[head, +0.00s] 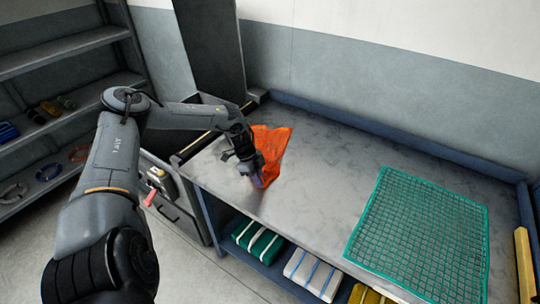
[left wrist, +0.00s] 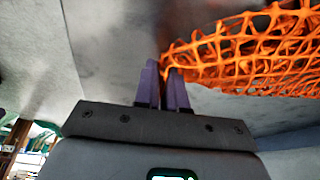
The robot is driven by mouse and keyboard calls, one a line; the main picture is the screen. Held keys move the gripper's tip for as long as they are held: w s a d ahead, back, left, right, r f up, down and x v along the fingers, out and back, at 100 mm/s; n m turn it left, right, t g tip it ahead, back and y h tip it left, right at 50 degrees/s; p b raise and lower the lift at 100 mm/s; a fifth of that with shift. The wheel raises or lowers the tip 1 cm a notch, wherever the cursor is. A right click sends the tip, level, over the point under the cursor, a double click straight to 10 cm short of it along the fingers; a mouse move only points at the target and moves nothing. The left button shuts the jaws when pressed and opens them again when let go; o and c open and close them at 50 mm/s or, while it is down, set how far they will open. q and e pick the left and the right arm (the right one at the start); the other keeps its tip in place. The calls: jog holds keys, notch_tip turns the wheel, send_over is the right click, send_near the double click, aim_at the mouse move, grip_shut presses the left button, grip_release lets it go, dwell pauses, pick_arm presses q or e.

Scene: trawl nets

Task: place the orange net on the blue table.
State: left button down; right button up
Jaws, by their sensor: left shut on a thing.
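The orange net (head: 270,143) is a bunched mesh at the left end of the blue table (head: 325,185), which has a grey metal top and blue frame. My left gripper (head: 258,180) is low over the table's front left part. Its purple fingers (left wrist: 163,82) are shut on an edge of the net, and the mesh (left wrist: 250,45) spreads to the right of them in the left wrist view. I cannot tell whether the net touches the tabletop. My right gripper is not in view.
A green net (head: 420,235) lies flat on the table's right part. The middle of the top is clear. Folded bundles (head: 258,241) sit on the shelf below. A dark column (head: 212,45) stands behind the left end. Shelves (head: 45,115) with rings stand at far left.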

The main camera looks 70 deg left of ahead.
pick_arm(q)
jog(key=c, duration=0.9)
grip_release()
jog(key=shift+r, duration=0.15)
